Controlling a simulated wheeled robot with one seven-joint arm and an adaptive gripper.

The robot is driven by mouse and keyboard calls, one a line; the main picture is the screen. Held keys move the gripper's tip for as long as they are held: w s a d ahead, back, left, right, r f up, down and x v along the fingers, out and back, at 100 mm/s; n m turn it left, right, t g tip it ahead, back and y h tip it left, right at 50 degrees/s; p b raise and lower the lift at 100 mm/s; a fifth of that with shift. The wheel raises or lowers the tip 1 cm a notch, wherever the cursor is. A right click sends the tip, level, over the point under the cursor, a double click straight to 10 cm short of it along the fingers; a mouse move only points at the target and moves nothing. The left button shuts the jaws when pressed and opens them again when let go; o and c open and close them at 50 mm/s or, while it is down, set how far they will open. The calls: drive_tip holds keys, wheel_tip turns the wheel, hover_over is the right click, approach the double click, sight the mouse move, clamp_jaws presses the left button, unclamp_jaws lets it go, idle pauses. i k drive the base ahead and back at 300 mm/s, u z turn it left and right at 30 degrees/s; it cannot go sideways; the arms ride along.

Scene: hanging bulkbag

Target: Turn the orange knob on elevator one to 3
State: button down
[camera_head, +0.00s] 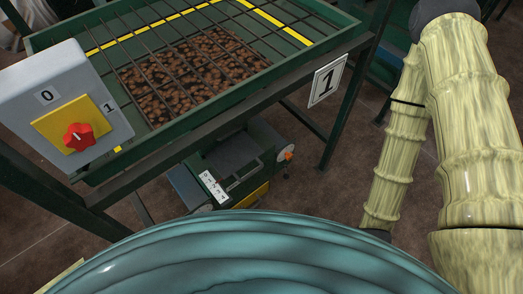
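A small orange knob (285,155) sits on the right side of a dark green machine (232,160) low under the hopper. A white label strip (213,187) with small numbers, too small to read surely, is on the machine's front left. The knob's setting cannot be read from here. A white plate (327,81) marked 1 hangs on the frame above the knob. My arm's cream-sleeved links fill the right side of the view. My gripper is not in view.
A green hopper (333,13) with a bar grate holds brown pieces. A grey box (29,82) at left bears a red knob (79,136) on a yellow plate, with marks 0 and 1. Green legs (345,113) stand on the brown floor. Bare floor shows right of the machine.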

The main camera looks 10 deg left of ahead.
sight(289, 156)
drive_tip(key=k, duration=1)
drive_tip(key=z, duration=1.3)
drive_tip(key=i, duration=1.1)
drive_tip(key=u, duration=1.7)
